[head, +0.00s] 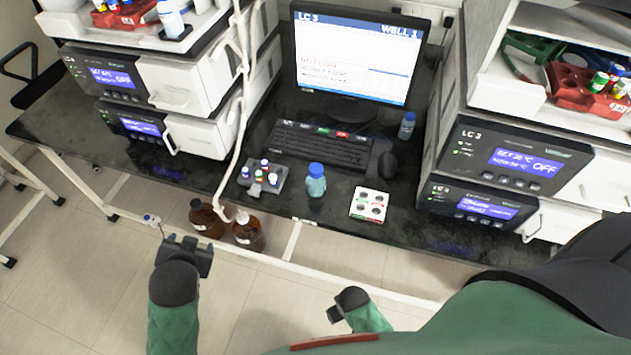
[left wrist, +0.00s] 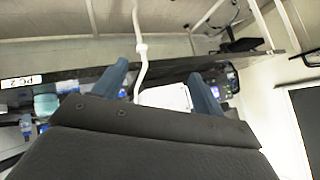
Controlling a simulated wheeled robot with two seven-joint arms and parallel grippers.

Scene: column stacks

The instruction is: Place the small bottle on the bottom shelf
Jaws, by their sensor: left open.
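A small bottle (head: 316,185) with a blue cap and blue-grey body stands upright near the front edge of the black bench. A similar blue-capped bottle (head: 407,127) stands by the monitor, and a third (head: 170,20) stands on top of the left instrument stack. Below the bench front, two brown bottles (head: 205,218) sit low; the surface under them is mostly hidden. My left gripper (head: 187,243) is in front of and below the bench edge, left of the small bottle, open and empty. Its spread fingers show in the left wrist view (left wrist: 158,85). My right gripper (head: 337,311) is low at the front; its fingers are unclear.
A vial rack (head: 262,180) and a white tray with round wells (head: 369,205) flank the small bottle. Behind are a keyboard (head: 320,145), mouse (head: 381,165) and monitor (head: 355,58). Instrument stacks stand left and right (head: 500,165). A white tube (head: 240,105) hangs over the bench edge.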

